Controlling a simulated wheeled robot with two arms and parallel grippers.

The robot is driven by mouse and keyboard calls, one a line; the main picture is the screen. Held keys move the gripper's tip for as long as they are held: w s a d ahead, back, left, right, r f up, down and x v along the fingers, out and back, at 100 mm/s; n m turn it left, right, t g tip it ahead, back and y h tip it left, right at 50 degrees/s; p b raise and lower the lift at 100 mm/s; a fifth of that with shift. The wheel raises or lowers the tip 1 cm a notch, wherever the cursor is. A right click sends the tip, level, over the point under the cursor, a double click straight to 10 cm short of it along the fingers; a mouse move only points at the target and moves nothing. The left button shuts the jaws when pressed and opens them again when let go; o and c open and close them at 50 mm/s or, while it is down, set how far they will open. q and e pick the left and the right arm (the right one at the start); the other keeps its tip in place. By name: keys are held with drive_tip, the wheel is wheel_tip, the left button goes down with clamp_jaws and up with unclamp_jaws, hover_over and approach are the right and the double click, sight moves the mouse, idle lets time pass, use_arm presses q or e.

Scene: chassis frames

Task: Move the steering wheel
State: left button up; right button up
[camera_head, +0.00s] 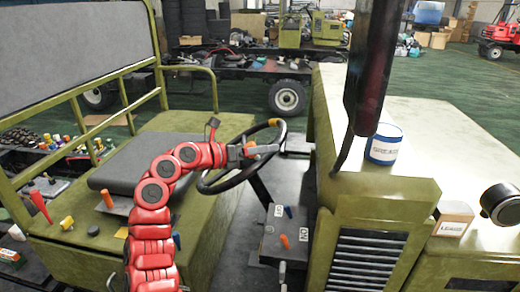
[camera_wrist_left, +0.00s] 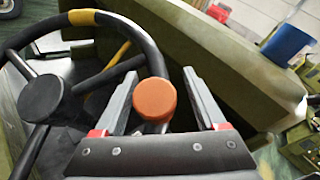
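The steering wheel (camera_head: 226,186) has a black rim with a yellow band and stands tilted in the open cab. In the left wrist view the wheel (camera_wrist_left: 150,52) fills the left side, with its round black hub (camera_wrist_left: 42,98) and an orange knob (camera_wrist_left: 154,98) near the rim. My left gripper (camera_head: 252,150) reaches over the wheel from the seat side. In the wrist view its fingers (camera_wrist_left: 160,75) are apart, with the knob between them; I cannot tell if either touches it. My right gripper is not in view.
A dark seat (camera_head: 140,177) lies left of the wheel. A lever box (camera_head: 285,235) stands below it. The green hood (camera_head: 440,130) to the right carries a labelled can (camera_head: 384,150) and a small box (camera_head: 453,220). A dark upright pipe (camera_head: 372,70) rises beside the hood.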

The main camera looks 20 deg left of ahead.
use_arm(q)
drive_tip(key=shift+s+a+f, duration=0.15)
drive_tip(key=shift+a, duration=0.25)
drive_tip(key=b+v, duration=0.7)
drive_tip(key=v, duration=0.9)
drive_tip(key=shift+s+r+b, duration=0.25)
drive_tip(key=shift+s+b, duration=0.05)
drive_tip(key=shift+b, duration=0.05)
drive_tip(key=shift+a, duration=0.1)
